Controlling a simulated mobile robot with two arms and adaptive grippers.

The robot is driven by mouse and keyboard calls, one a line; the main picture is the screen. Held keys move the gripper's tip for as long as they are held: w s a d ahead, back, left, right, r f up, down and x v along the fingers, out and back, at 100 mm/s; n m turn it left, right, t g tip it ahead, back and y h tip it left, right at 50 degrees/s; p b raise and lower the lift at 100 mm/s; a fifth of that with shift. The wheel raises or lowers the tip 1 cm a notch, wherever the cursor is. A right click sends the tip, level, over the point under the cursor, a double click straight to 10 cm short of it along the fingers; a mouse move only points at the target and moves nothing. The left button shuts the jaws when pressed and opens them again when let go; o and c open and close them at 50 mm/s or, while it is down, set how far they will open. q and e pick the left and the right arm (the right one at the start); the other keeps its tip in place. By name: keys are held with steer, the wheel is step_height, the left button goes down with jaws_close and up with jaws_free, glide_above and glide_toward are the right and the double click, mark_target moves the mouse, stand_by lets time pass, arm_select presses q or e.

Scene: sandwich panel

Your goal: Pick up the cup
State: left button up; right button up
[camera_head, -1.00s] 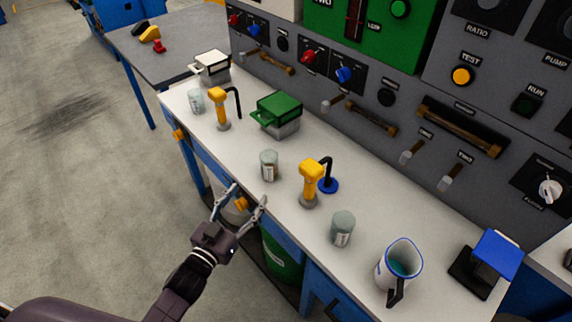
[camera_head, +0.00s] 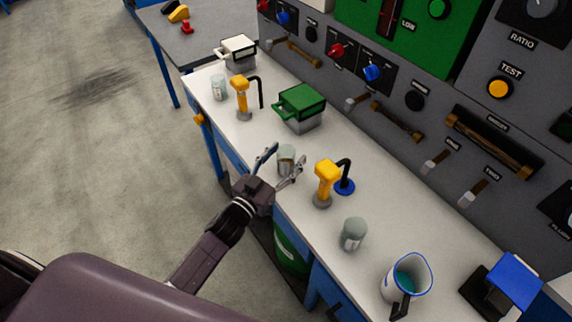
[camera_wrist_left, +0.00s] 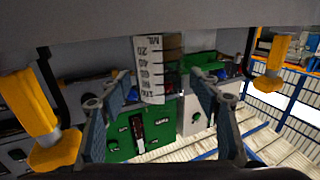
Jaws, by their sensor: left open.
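A clear cup (camera_head: 286,162) stands upright near the front edge of the white bench. My left gripper (camera_head: 288,153) is open, with its two fingers on either side of this cup. In the left wrist view, the cup's white scale label (camera_wrist_left: 149,75) shows between the open fingers; whether they touch the cup I cannot tell. A second, similar cup (camera_head: 354,235) stands farther right, and a third (camera_head: 219,88) stands at the far left end. My right gripper is not in view.
A yellow tap (camera_head: 325,180) stands just right of the cup, and another (camera_head: 241,95) stands to the left. A green-lidded box (camera_head: 300,107) sits behind it. A blue-rimmed pitcher (camera_head: 405,277) stands at right. The panel wall rises behind the bench.

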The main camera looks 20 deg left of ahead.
arm_select(q)
steer(key=shift+w, duration=0.15)
steer(key=c, duration=1.3)
steer(key=shift+c, duration=0.2)
